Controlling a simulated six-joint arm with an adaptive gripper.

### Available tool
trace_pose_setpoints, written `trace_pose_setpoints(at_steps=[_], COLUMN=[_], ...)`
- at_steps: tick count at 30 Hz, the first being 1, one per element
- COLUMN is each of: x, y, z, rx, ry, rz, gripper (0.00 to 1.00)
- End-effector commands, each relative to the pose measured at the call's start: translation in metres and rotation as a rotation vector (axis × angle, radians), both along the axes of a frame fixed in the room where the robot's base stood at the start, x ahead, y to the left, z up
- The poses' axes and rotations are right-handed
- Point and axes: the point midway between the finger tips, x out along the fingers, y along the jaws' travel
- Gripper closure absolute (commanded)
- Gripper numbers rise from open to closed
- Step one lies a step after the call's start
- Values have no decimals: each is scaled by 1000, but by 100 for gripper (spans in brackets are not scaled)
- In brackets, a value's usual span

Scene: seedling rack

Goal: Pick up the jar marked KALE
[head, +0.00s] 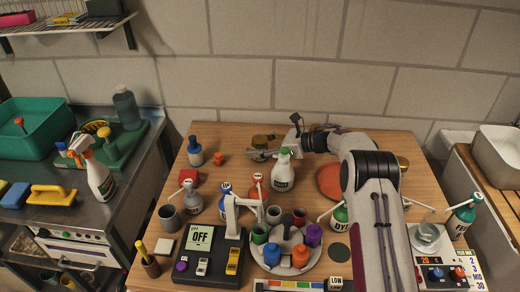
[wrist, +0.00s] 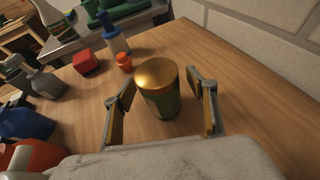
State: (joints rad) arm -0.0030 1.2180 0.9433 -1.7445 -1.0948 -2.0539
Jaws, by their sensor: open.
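A jar with a gold lid and a dark green body (wrist: 159,92) stands upright on the wooden table in the wrist view. Its label is turned away or too dark to read, so I cannot tell whether it says KALE. My gripper (wrist: 160,98) is open, with one finger on each side of the jar and a visible gap to each. In the head view the jar (head: 261,140) shows at the back of the table, partly hidden by my gripper (head: 270,152). Another gold-lidded thing (head: 403,162) shows behind my arm at the right, mostly hidden.
A red block (wrist: 86,63), a small orange object (wrist: 124,62) and a blue-topped bottle (wrist: 113,36) stand left of the jar. A turntable with colored cups (head: 287,252) is nearer the front.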

Motion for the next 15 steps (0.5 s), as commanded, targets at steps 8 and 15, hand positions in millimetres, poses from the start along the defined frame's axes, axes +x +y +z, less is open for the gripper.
trace_pose_setpoints(at_steps=[8,15], x=[0,0], y=[0,0], z=[0,1], rx=[0,0], ry=[0,0], rz=[0,0], gripper=[87,87])
